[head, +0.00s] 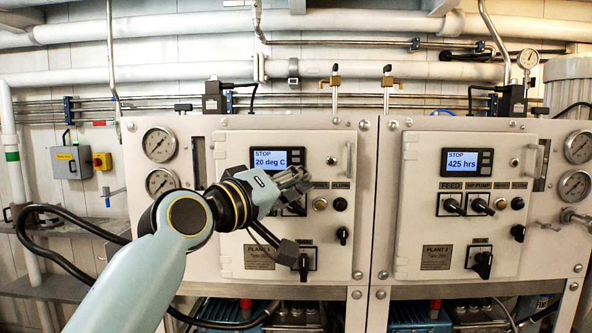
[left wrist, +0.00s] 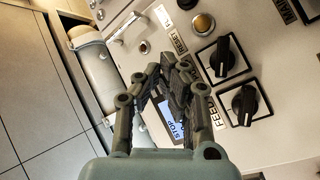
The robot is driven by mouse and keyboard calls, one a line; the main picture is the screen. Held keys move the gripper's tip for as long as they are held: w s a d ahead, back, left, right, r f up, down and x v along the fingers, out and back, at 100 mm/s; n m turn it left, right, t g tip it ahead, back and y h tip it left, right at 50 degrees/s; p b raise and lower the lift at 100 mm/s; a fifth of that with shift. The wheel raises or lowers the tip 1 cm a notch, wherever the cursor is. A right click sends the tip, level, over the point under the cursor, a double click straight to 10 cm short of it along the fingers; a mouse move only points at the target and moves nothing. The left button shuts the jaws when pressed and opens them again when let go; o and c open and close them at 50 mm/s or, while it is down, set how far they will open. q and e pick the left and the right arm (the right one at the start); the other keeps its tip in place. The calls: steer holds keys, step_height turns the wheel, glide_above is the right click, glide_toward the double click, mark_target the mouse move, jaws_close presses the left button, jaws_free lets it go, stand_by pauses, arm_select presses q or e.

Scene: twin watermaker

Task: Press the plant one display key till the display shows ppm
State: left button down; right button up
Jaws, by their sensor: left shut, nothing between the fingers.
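The plant one display (head: 275,160) is on the left panel and reads "STOP" and "20 deg C". Its small dark keys (head: 297,158) sit at its right edge, just above my fingertips in the head view. My left gripper (head: 298,178) is shut and empty, in front of the panel just below the display. In the left wrist view the gripper (left wrist: 166,72) covers part of the display (left wrist: 168,122), whose "STOP" text shows between the fingers. The keys are hidden there, and I cannot tell whether the fingertips touch anything. My right gripper is out of view.
Below the display are black rotary switches, partly behind my gripper, and a lower switch (head: 304,262). A door handle (head: 349,160) stands out at the right. The plant two panel (head: 410,220) has a display (head: 461,163) reading "STOP" and "425 hrs".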

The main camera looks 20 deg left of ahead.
arm_select(q)
steer(key=s, duration=0.2)
steer(key=s+d+p, duration=0.1)
steer(key=s, duration=0.2)
steer(key=shift+d, duration=0.2)
steer(key=shift+w, duration=0.1)
stand_by(0.5)
